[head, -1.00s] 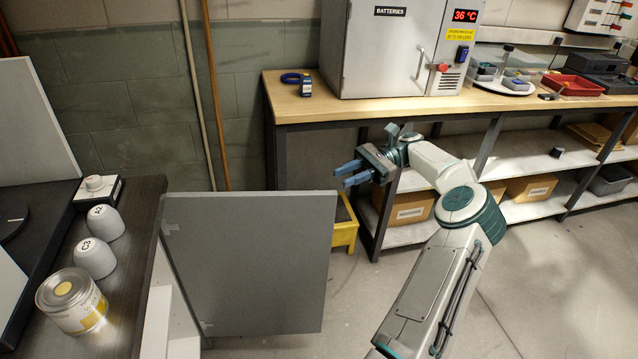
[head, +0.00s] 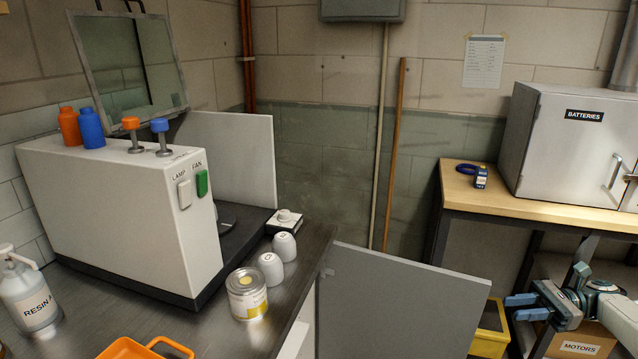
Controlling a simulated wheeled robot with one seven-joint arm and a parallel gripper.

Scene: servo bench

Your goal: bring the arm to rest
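My gripper (head: 519,307) is at the lower right of the head view. Its two blue fingers point left and stand apart with a small gap, with nothing visible between them. It hangs in front of the wooden-topped bench (head: 540,204), below the level of its top. It is to the right of the grey panel (head: 400,305), apart from it in the picture. Most of my arm is cut off by the right edge.
A yellow bin (head: 489,342) and a box marked MOTORS (head: 582,346) are close to my gripper in the picture. The dark counter (head: 200,335) at left holds a white housing (head: 110,215), two cups, a can (head: 246,294) and an orange tray (head: 140,349).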

